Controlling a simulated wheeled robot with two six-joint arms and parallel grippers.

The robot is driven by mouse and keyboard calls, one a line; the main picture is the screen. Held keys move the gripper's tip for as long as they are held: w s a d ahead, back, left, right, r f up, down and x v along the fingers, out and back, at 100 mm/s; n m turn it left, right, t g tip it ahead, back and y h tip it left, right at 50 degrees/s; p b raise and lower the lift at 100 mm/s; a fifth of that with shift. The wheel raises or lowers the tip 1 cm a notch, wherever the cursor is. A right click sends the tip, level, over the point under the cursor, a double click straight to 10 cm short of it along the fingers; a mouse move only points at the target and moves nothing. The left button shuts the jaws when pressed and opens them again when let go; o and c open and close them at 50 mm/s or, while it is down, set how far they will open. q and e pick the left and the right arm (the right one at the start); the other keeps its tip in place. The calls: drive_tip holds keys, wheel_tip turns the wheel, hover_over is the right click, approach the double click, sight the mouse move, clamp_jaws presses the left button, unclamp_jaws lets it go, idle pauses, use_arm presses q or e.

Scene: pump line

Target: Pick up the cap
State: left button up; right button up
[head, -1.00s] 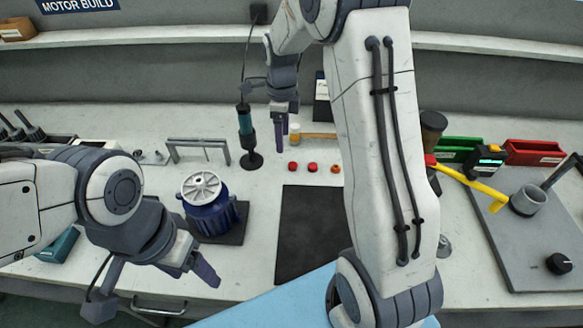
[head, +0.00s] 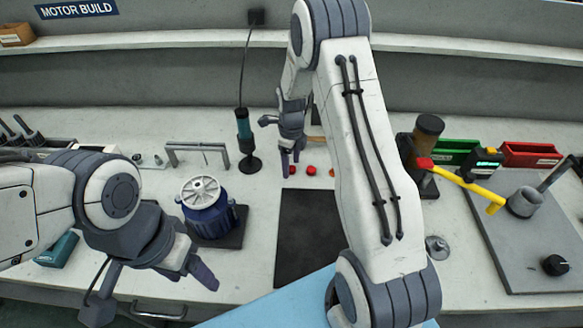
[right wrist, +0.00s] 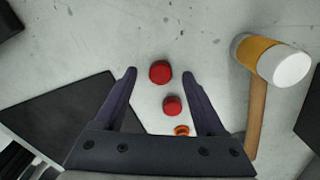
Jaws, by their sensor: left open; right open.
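Two small round red caps lie on the bench: one (head: 292,169) by the right gripper's fingertips and one (head: 311,170) to its right. They also show in the right wrist view as a farther red cap (right wrist: 160,71) and a nearer one (right wrist: 172,105). A smaller orange ring-like piece (right wrist: 181,130) follows, partly hidden by the gripper. My right gripper (head: 290,164) is open and points down above the caps. In its wrist view the farther cap appears between the fingertips, with nothing held. My left gripper (head: 150,291) is open and empty near the front left edge.
A blue motor with a pale wheel-like top (head: 203,194) stands left of a dark mat (head: 300,240). A mallet (right wrist: 258,60) lies close right of the caps in the wrist view. A teal tool (head: 244,130) stands upright left of my right gripper.

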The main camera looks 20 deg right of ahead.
sight(291, 167)
drive_tip(key=shift+f, duration=0.35)
drive_tip(key=c, duration=1.1)
drive_tip(key=shift+r, duration=0.15)
wheel_tip(291, 167, up, 4)
drive_tip(key=shift+w+b, duration=0.1)
drive_tip(key=shift+b, duration=0.25)
drive_tip(key=s+d+r, duration=0.2)
drive_tip(key=s, duration=0.1)
drive_tip(key=s+d+r+b, duration=0.1)
drive_tip(key=s+d+r, duration=0.1)
drive_tip(key=s+d, duration=0.1)
drive_tip(key=s+d+r, duration=0.2)
drive_tip(key=s, duration=0.1)
drive_tip(key=shift+s+d+r, duration=0.15)
drive_tip(key=shift+d+r, duration=0.05)
drive_tip(key=shift+r, duration=0.2)
